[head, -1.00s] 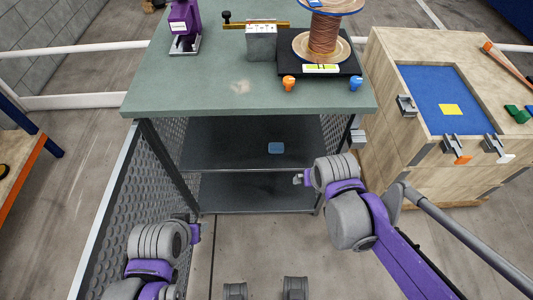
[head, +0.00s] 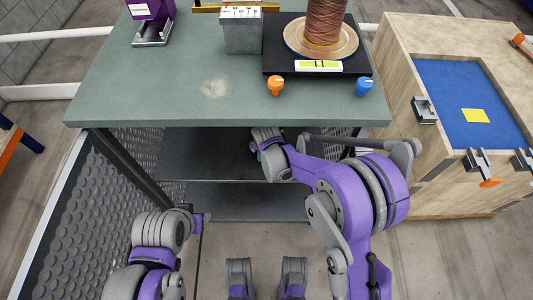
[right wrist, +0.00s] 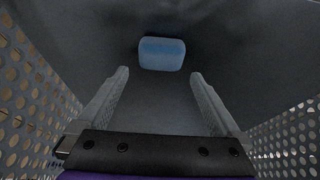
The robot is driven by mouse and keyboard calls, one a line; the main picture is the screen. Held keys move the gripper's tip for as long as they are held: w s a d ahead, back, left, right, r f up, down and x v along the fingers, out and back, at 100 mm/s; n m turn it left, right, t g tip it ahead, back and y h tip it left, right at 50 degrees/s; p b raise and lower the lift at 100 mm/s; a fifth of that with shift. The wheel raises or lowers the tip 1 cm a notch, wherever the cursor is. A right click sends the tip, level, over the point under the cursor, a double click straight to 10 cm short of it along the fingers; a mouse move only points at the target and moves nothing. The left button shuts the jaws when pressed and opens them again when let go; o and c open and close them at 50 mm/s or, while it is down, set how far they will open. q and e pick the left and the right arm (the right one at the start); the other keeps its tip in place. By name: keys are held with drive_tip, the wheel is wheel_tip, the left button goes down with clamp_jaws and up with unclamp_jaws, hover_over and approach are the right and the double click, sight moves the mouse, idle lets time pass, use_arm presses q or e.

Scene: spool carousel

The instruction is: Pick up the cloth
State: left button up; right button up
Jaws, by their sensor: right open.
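The cloth is a folded light-blue pad (right wrist: 161,54) lying on a dark shelf under the green worktable (head: 150,105). In the head view my right arm and the tabletop hide it. My right gripper (right wrist: 159,76) is open, reaching in under the tabletop. Its two fingers point toward the cloth, which lies beyond the fingertips, roughly centred between them, and nothing is between the fingers. My left gripper (head: 203,218) is low at the left, in front of the bench and away from the cloth; its fingers are too unclear to judge.
Perforated side panels (right wrist: 290,140) flank the shelf. On the tabletop are a copper wire spool (head: 324,35) on a black base, a grey box (head: 242,35) and a purple device (head: 152,22). A wooden cabinet (head: 410,165) stands right. A pale smudge (head: 214,88) marks the tabletop.

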drive_tip(key=x, duration=0.3)
drive_tip(key=b+x, duration=0.1)
drive_tip(key=x, duration=0.2)
drive_tip(key=shift+w+f, duration=0.15)
drive_tip(key=shift+w, duration=0.35)
drive_tip(key=shift+c, duration=0.3)
drive_tip(key=c, duration=1)
drive_tip(key=shift+r, duration=0.2)
drive_tip(key=shift+r, duration=0.6)
wheel_tip(320, 180, up, 2)
drive_tip(key=shift+r+p, duration=0.2)
drive_tip(key=shift+p, duration=0.2)
drive_tip(key=s, duration=1.8)
drive_tip(key=shift+f, duration=0.2)
